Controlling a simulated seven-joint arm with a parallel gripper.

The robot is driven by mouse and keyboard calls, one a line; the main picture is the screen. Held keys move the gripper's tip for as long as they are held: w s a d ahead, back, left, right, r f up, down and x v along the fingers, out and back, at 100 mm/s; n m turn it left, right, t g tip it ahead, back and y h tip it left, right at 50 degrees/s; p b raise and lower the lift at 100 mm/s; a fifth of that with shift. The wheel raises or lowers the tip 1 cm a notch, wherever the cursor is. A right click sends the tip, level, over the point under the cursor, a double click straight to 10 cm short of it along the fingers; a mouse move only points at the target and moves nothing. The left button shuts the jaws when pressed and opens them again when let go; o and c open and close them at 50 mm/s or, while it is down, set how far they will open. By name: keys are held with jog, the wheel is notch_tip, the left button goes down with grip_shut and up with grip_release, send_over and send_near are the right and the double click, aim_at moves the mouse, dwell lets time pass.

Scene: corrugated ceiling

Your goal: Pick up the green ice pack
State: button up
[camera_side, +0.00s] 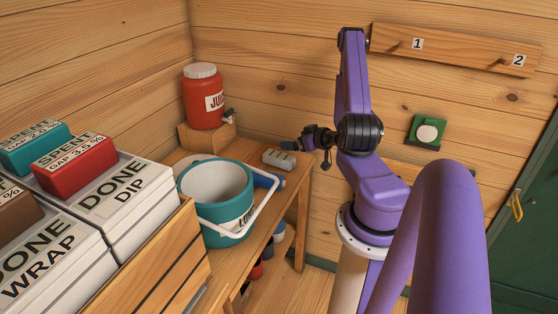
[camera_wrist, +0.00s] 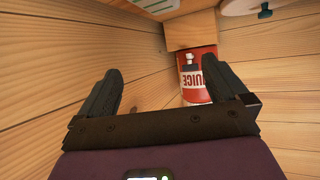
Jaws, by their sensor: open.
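My gripper (camera_side: 293,146) is at the end of the arm, above the right end of the wooden bench; in the wrist view my gripper (camera_wrist: 163,80) has its two dark fingers wide apart with nothing between them. I cannot clearly make out a green ice pack. A small pale grey block with green marks (camera_side: 279,159) lies on the bench just below and left of my gripper. A pale thing with green marks (camera_wrist: 155,5) is cut off at the top of the wrist view; I cannot tell whether it is the same one.
A teal bucket (camera_side: 205,211) with a white handle stands on the bench (camera_side: 285,203). Behind it a red juice jug (camera_side: 205,105) sits on a wooden block (camera_side: 197,137). Labelled boxes (camera_side: 118,205) fill the left. A green square with a white disc (camera_side: 416,143) is on the wall.

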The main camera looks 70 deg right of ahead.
send_near(280, 155)
jog(key=shift+w+r, duration=0.15)
jog(key=shift+r, duration=0.1)
jog(key=shift+w+d+f, duration=0.15)
jog(key=shift+w+f, duration=0.05)
jog(key=shift+f, duration=0.25)
jog(key=shift+x, duration=3.55)
jog(key=c, duration=1.4)
